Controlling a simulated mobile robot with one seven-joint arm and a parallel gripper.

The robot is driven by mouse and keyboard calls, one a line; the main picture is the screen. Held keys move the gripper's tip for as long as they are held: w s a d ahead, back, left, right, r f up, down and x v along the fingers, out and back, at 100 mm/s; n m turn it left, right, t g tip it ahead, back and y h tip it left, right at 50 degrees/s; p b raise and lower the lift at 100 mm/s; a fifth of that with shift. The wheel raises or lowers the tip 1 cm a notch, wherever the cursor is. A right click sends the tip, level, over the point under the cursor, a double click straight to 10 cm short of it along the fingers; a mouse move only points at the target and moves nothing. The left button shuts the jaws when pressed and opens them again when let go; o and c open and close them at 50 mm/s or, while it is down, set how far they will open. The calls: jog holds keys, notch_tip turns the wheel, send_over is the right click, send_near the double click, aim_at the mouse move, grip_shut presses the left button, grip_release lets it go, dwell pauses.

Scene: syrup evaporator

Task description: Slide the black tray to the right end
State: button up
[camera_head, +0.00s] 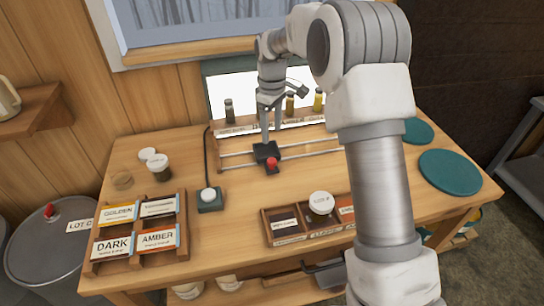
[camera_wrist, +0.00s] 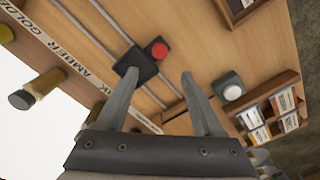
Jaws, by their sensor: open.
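The black tray (camera_head: 264,151) is a small dark block with a red knob (camera_head: 272,164) on its front side. It sits on two thin parallel metal rails (camera_head: 312,142), left of their middle, with bare rail to its right. It also shows in the wrist view (camera_wrist: 128,62). My gripper (camera_head: 271,143) is open and points down at the tray. In the wrist view, one finger of my gripper (camera_wrist: 160,74) overlaps the tray's edge and the other is apart from it. I cannot tell whether that finger touches the tray. Nothing is between the fingers.
A rack with several small bottles (camera_head: 290,104) stands behind the rails before a white panel. A green box with a white button (camera_head: 209,199) is left of them. A compartment tray (camera_head: 287,240) is in front. A label rack (camera_head: 135,256) is at front left; green discs (camera_head: 449,172) lie right.

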aim_at(272, 160)
notch_tip(272, 160, down, 11)
jog(key=shift+f, duration=0.15)
grip_shut()
dwell(0.5)
dwell(1.0)
